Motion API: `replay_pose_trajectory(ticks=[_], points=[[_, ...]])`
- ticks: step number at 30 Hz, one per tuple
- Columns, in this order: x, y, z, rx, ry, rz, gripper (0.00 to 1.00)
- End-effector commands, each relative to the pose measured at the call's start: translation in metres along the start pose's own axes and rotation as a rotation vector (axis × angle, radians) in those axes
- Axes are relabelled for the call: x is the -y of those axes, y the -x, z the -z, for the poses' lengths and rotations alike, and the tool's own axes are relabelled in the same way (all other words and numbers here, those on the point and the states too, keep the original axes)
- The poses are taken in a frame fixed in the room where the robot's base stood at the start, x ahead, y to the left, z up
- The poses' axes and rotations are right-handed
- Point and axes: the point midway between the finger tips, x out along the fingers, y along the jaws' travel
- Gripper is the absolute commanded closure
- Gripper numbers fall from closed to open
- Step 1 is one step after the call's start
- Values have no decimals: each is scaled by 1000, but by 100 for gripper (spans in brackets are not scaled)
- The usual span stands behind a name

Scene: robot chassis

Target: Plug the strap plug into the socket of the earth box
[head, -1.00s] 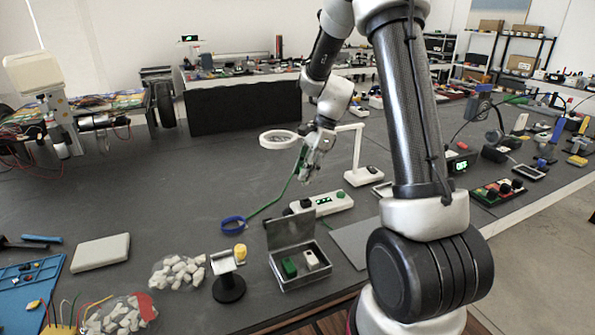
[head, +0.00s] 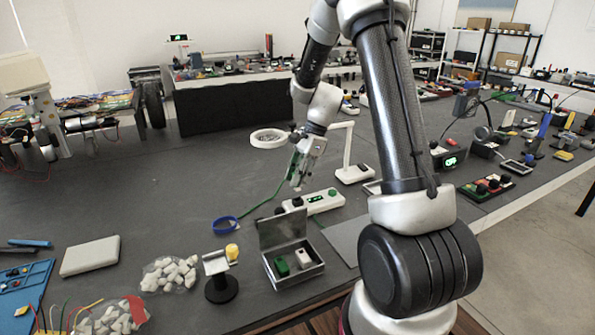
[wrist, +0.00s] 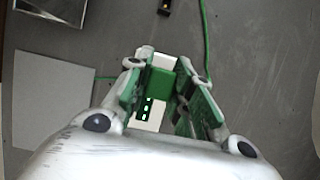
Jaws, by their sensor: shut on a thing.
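My gripper (head: 297,181) is just above the white earth box (head: 318,202), near that box's left end in the head view. In the wrist view the gripper (wrist: 168,84) is shut on the green strap plug (wrist: 160,82), held between its green-padded fingers. A green cord (head: 262,207) runs from the gripper down to the blue wrist strap (head: 226,224) on the table. The earth box shows white with green lights (wrist: 145,108) below the plug in the wrist view. The socket is hidden, and I cannot tell whether the plug touches the box.
An open metal box (head: 297,271) with a green and a white block stands in front. A grey mat (head: 346,240) lies to its right. A white magnifier lamp (head: 354,174) stands behind the earth box, its ring (head: 269,138) close to my wrist.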

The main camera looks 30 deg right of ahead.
Motion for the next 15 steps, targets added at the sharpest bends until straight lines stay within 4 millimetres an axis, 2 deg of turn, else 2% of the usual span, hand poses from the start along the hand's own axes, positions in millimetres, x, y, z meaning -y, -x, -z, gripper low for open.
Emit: replay_pose_trajectory(ticks=[6, 15], points=[[0, -17, 7, 0, 0, 0, 100], [0, -21, 9, 0, 0, 1, 100]])
